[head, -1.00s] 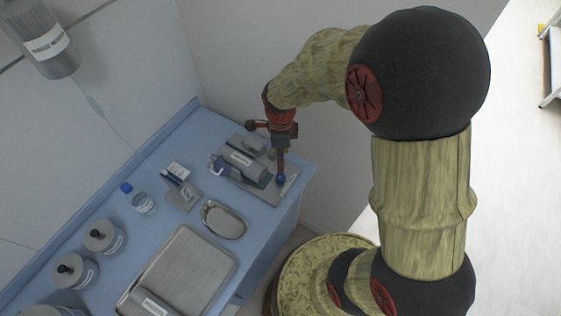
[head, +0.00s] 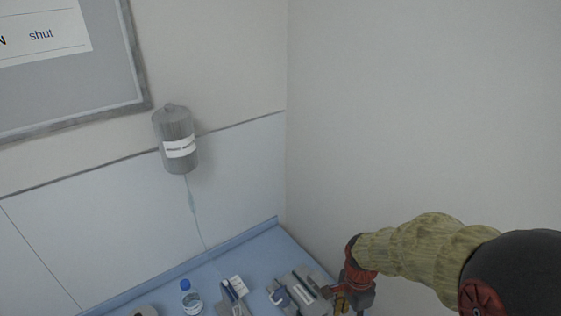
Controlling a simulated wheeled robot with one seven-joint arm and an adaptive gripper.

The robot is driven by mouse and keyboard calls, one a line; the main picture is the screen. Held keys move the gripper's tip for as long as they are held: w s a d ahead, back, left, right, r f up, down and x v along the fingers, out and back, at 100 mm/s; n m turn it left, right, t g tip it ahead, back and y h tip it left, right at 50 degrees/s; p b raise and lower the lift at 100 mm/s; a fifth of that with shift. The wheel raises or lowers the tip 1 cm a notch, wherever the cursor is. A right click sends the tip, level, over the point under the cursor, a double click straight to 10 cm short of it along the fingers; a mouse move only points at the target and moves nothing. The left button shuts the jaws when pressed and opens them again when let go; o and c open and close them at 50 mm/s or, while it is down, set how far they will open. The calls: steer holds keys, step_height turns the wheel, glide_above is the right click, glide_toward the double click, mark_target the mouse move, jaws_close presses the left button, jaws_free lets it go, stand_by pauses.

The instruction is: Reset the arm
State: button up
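My arm reaches in from the right edge, bent over the right end of the blue counter (head: 262,258). My gripper (head: 348,300) hangs at its end, at the lower right. Its fingertips are at or below the bottom edge of the picture, so I cannot tell whether it is open or shut, or whether it holds anything. A grey device (head: 306,290) with a white label stands on the counter just left of my gripper.
A bottle with a blue cap (head: 191,298) and a small holder with a white card (head: 236,288) stand on the counter. A grey labelled canister (head: 176,140) with a thin tube hangs on the left wall. A framed board (head: 60,55) is at upper left. The right wall is bare.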

steer(key=s+r+n+t+b, duration=0.6)
steer(key=s+r+n+b, duration=0.2)
steer(key=s+r+n, duration=0.3)
step_height(320, 180, up, 5)
steer(key=n, duration=0.3)
steer(key=shift+n+b, duration=0.3)
steer(key=shift+b, duration=0.1)
steer(key=shift+d+r, duration=0.1)
steer(key=shift+r, duration=0.05)
steer(key=shift+c, duration=0.4)
